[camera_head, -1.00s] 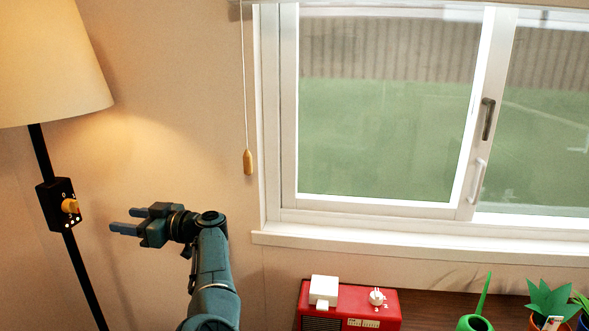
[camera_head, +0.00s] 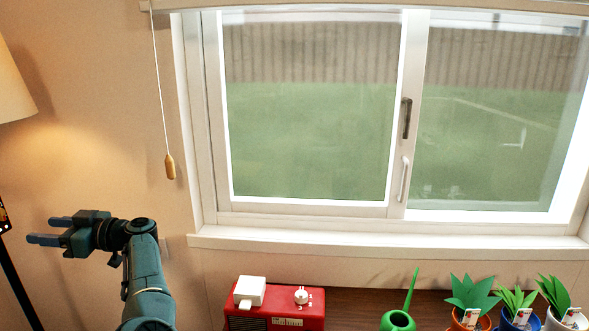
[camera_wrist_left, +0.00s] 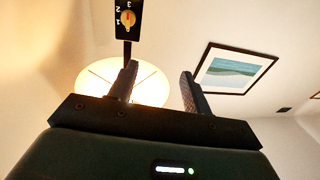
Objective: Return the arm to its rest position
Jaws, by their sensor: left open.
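My left gripper (camera_head: 52,230) is at the lower left of the head view, with its fingers pointing left and apart. It is open and empty, in front of the bare wall and clear of the lamp (camera_head: 14,85). The left wrist view shows its two fingers (camera_wrist_left: 160,85) spread with nothing between them. My left arm (camera_head: 147,285) rises from the bottom edge of the head view. My right gripper is not in view.
A red radio (camera_head: 310,308) with a white block (camera_head: 249,291) on top stands on a brown surface. A green watering can (camera_head: 397,320) and several potted plants (camera_head: 472,293) are to its right. A window (camera_head: 310,120) with a hanging pull cord (camera_head: 169,167) is behind.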

